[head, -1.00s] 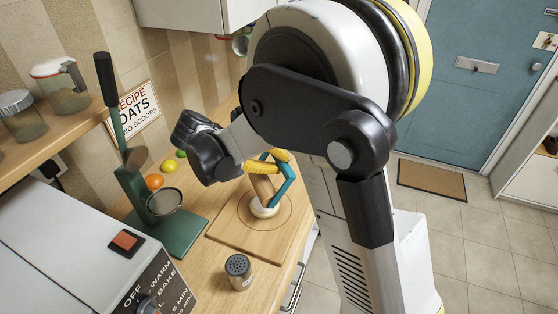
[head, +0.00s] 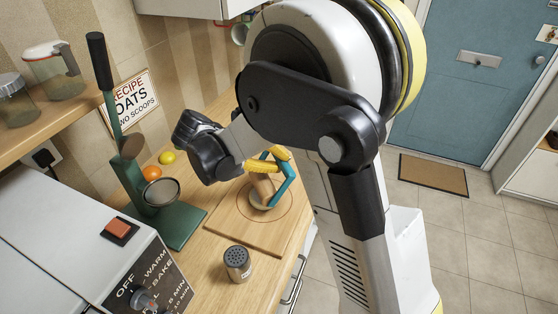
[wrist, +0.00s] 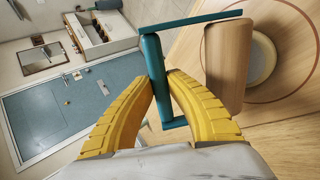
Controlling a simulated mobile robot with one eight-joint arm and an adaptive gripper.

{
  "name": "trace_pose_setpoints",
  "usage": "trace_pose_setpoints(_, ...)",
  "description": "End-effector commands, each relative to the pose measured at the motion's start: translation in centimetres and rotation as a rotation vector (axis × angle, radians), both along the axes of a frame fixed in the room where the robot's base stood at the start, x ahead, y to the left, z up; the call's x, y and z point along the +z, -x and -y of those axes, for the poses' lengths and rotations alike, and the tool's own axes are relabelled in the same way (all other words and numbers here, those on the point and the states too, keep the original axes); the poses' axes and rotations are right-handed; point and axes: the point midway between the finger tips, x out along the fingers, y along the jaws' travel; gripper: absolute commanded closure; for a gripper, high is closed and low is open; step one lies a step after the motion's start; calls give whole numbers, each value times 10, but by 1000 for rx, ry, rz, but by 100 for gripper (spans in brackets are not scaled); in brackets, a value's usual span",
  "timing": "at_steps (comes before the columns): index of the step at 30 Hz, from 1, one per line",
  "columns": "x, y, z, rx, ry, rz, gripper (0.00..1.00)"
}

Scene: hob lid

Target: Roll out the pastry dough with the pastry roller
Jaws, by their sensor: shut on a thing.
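My gripper (head: 258,164) is shut on the teal handle of the pastry roller (wrist: 153,70). The roller has a teal frame and a wooden cylinder (wrist: 228,65); the head view shows its teal arm (head: 284,186) too. The pastry dough (wrist: 263,58) is a small pale round piece on the wooden board (head: 238,235), inside a drawn circle. In the wrist view the cylinder overlaps the dough's left side. In the head view the roller hides part of the dough. I cannot tell whether the cylinder touches it.
A green press with a round sieve (head: 165,190) stands left of the board. A metal shaker (head: 237,263) stands near the board's front corner. An oven (head: 70,235) is at the front left. An orange (head: 151,173) and a lemon (head: 167,157) lie behind the press.

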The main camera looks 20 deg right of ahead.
Motion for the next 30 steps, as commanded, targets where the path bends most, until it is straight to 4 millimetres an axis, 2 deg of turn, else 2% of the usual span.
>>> trace_pose_setpoints(23, -19, 0, 0, 0, 0, 0, 100)
trace_pose_setpoints(30, -19, 0, 0, 0, 0, 0, 100)
